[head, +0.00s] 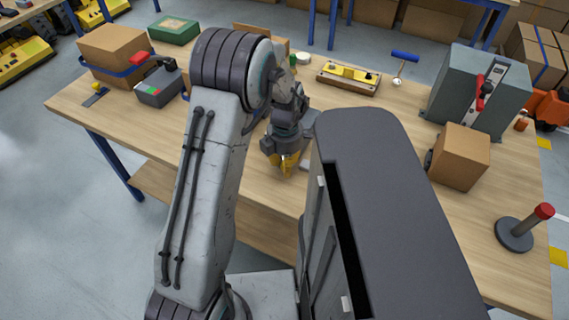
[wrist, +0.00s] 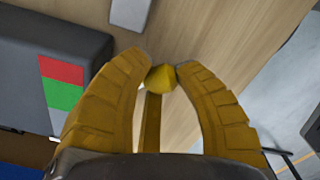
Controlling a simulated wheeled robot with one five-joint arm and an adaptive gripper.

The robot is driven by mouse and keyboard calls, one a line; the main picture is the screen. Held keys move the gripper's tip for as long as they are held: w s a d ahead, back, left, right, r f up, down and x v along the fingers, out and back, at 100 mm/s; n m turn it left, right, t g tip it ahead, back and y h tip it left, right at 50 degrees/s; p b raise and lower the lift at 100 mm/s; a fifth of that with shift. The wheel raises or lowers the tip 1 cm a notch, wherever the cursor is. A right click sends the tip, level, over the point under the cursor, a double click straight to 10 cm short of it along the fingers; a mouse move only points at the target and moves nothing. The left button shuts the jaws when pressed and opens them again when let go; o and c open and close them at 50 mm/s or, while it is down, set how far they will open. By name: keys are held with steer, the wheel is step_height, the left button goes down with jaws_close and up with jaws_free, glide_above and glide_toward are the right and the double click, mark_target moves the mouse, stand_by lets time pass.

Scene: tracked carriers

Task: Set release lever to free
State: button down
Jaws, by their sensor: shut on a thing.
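My gripper (head: 286,163) reaches down over the near middle of the table. In the wrist view its two curved yellow fingers (wrist: 162,75) are closed on a small yellow knob (wrist: 160,79), touching it from both sides. A narrow yellow stem-like part shows below the knob; I cannot tell if it is the lever or part of my gripper. A dark grey housing (wrist: 75,50) with a red and green label (wrist: 62,82) is beside the left finger. In the head view, my own body hides much of the area around the gripper.
At the left of the table (head: 90,118) are a cardboard box (head: 112,48) and a grey box (head: 158,88) with a red-ended handle. At the right are a grey-green cabinet (head: 470,85), another carton (head: 463,158) and a red-topped post (head: 530,226).

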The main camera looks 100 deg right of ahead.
steer(key=c, duration=0.9)
jaws_free()
steer(key=shift+s, duration=0.1)
step_height(320, 180, up, 12)
stand_by(0.6)
